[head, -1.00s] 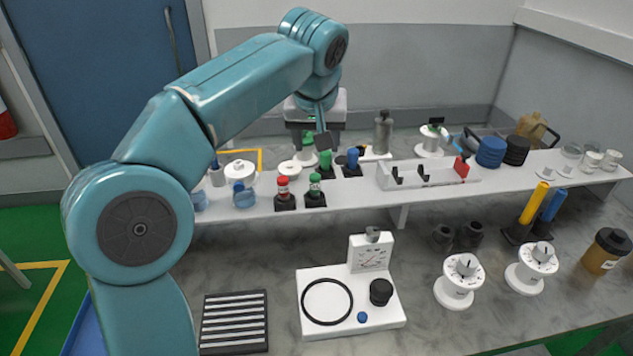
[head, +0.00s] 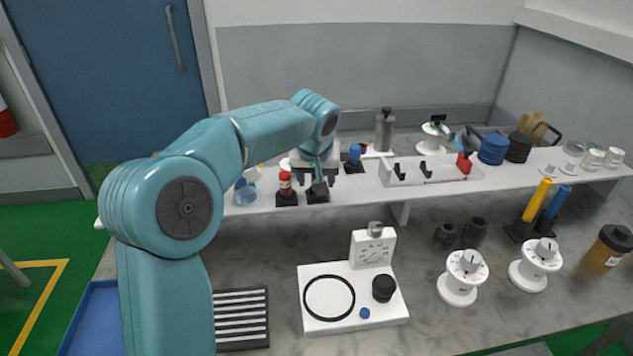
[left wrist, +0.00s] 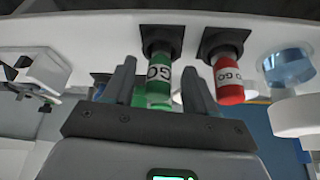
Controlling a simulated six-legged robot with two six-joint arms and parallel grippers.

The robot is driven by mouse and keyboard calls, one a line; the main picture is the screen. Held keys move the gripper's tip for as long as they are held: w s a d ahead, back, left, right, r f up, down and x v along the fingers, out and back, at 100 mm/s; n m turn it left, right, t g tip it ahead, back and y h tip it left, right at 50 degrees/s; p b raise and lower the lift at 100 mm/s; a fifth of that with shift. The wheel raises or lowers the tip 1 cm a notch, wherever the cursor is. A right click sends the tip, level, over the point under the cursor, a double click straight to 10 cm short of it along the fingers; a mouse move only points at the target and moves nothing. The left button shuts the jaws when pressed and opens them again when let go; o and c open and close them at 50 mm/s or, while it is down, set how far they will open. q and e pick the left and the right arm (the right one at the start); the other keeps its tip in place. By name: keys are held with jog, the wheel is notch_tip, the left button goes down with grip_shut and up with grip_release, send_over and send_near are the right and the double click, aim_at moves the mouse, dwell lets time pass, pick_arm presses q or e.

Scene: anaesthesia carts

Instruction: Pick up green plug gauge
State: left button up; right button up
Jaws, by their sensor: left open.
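The green plug gauge (left wrist: 158,82), marked "GO", stands in a square black base in the left wrist view, which shows the scene upside down. My left gripper (left wrist: 158,68) is open, with one finger on each side of the green gauge; I cannot tell whether either touches it. In the head view my left gripper (head: 318,183) is over the gauge's black base (head: 317,196) on the white shelf and mostly hides the green gauge. The red gauge (left wrist: 228,80) stands in its own base beside it, close to one finger; it also shows in the head view (head: 285,182).
The white shelf (head: 350,191) also carries a blue piece (head: 354,154) in a black base, a clear tray (head: 432,172) and blue discs (head: 492,150). A white dial fixture (head: 372,248) and two white knobs (head: 463,277) (head: 535,264) stand on the bench below.

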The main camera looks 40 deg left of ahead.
pick_arm(q)
jog(key=shift+w+f, duration=0.15)
jog(key=c, duration=1)
